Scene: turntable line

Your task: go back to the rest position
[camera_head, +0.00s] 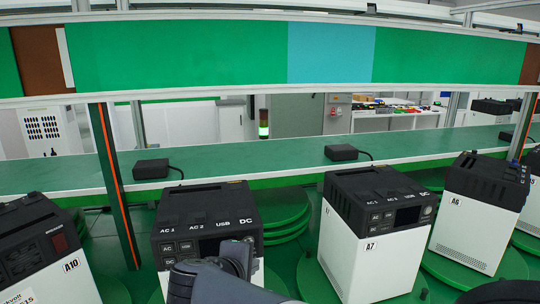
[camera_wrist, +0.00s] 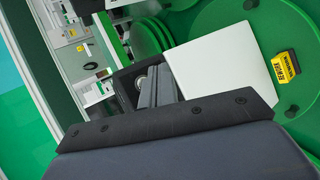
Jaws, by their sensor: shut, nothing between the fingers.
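My gripper (camera_head: 240,258) is low in the head view, in front of a black-topped white power unit (camera_head: 205,208) and hiding part of its front. In the wrist view my gripper's grey fingers (camera_wrist: 158,86) are together with nothing between them. They overlap the dark top of a unit (camera_wrist: 128,82) with a white side panel (camera_wrist: 220,65); I cannot tell whether they touch it.
Unit A10 (camera_head: 50,262) stands left, unit A7 (camera_head: 365,252) and unit A6 (camera_head: 472,225) right, on green discs. A green shelf (camera_head: 260,162) behind carries small black boxes (camera_head: 342,153). A yellow-black item (camera_wrist: 285,65) lies on a green disc (camera_wrist: 240,20).

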